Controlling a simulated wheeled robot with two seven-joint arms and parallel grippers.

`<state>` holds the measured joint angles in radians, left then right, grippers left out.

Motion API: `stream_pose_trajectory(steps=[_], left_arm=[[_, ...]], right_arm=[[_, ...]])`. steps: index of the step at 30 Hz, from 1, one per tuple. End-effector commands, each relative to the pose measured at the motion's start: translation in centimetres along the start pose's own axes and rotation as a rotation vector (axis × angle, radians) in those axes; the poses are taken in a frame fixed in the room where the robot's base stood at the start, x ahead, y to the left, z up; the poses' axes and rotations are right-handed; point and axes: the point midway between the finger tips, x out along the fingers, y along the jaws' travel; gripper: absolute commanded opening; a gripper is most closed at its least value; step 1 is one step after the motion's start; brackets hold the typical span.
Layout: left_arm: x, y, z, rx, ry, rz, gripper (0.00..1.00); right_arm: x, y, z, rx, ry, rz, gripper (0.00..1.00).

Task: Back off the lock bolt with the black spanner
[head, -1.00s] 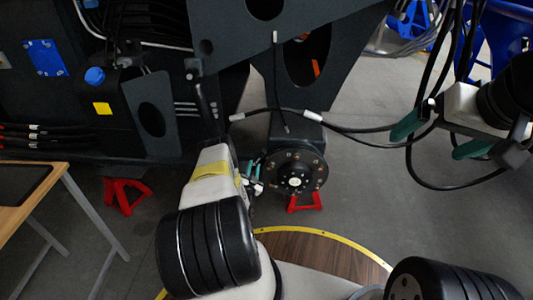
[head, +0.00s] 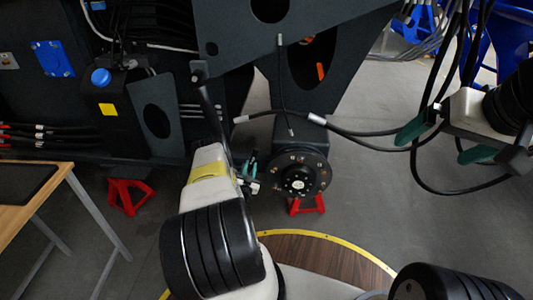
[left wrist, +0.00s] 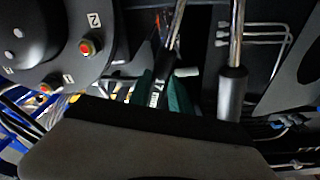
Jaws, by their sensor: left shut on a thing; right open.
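My left gripper (head: 249,172) is just left of the round dark hub (head: 299,177), in the lower middle of the head view. In the left wrist view its green fingers (left wrist: 163,95) are shut on a dark tool with pale "17 mm" lettering, which I take for the black spanner (left wrist: 156,91). The spanner's jaw end is not clear. The hub face (left wrist: 62,42) is at upper left there, with a red-centred bolt (left wrist: 88,46) by "2" and another (left wrist: 46,88) by "1". I cannot tell which is the lock bolt. My right gripper (head: 440,140) is open and empty at right.
A dark chassis plate (head: 230,35) overhangs the hub. A loose black hose (head: 365,147) runs towards my right gripper. Red stands (head: 129,195) are on the floor, and a wooden table (head: 40,190) is at left. Grey floor (head: 400,225) at right is clear.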

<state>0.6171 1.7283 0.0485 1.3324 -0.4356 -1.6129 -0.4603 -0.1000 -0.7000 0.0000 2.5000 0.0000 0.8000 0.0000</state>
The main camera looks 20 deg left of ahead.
Motion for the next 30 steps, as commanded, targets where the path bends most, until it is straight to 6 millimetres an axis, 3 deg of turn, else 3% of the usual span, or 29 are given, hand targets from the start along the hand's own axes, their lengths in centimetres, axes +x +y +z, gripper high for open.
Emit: stream_pose_trajectory(steps=[8, 21, 30], left_arm=[[0.1, -0.2, -0.1, -0.009, 0.001, -0.002, 0.0], [0.1, -3.1, 0.3, -0.195, 0.0, -0.024, 0.0], [0.1, -3.5, 0.3, -0.229, 0.0, -0.026, 0.0]], right_arm=[[0.0, 0.0, 0.0, 0.0, 0.0, 0.0, 1.0], [0.0, 0.0, 0.0, 0.0, 0.0, 0.0, 1.0], [0.0, 0.0, 0.0, 0.0, 0.0, 0.0, 1.0]])
